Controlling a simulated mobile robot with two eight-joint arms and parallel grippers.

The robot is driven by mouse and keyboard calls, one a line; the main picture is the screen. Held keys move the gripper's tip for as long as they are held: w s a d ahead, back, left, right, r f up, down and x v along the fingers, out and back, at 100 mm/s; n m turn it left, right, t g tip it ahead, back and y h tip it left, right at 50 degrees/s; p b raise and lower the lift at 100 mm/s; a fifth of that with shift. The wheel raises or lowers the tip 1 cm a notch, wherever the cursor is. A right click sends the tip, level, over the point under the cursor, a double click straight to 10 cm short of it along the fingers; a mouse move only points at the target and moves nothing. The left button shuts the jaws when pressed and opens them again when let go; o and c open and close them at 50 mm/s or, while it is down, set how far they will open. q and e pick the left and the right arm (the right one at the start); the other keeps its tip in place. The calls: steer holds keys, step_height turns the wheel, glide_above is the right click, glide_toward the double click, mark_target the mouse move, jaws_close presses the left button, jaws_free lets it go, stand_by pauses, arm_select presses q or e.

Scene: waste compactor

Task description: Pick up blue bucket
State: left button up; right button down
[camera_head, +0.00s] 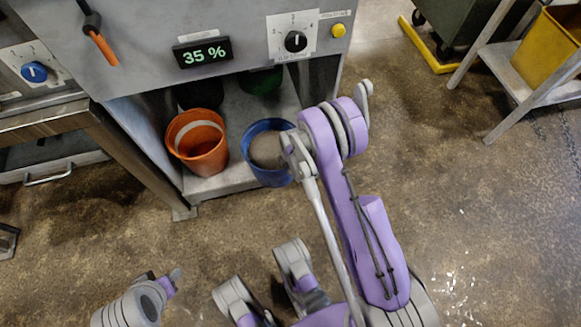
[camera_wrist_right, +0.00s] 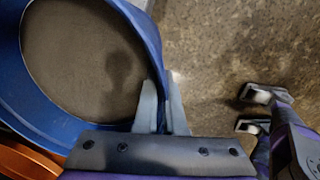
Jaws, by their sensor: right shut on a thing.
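The blue bucket (camera_head: 266,178) stands upright on the low shelf under the machine, at its front right. Greyish-brown material shows inside it. My right gripper (camera_head: 290,152) is at the bucket's right rim, its fingertips partly hidden by my wrist. In the right wrist view, the blue bucket (camera_wrist_right: 22,92) fills the upper left and the right gripper's fingers (camera_wrist_right: 162,108) are on either side of its rim, shut on it. My left gripper (camera_head: 168,283) is low at the left, away from the bucket; its finger gap is not clear.
An orange bucket (camera_head: 200,158) stands close to the left of the blue one. A green container (camera_head: 262,80) is behind it. The machine's front panel (camera_head: 140,48), with a 35 % display (camera_head: 202,52), overhangs the shelf. The floor in front is open.

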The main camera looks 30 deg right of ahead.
steer(key=c, duration=0.9)
jaws_free()
steer(key=shift+r, duration=0.1)
steer(key=r+p, duration=0.1)
steer(key=r, duration=0.2)
steer(key=r+p, duration=0.1)
steer(key=r, duration=0.3)
steer(key=s+r+p, duration=0.1)
steer(key=r, duration=0.2)
steer(key=shift+r, duration=0.3)
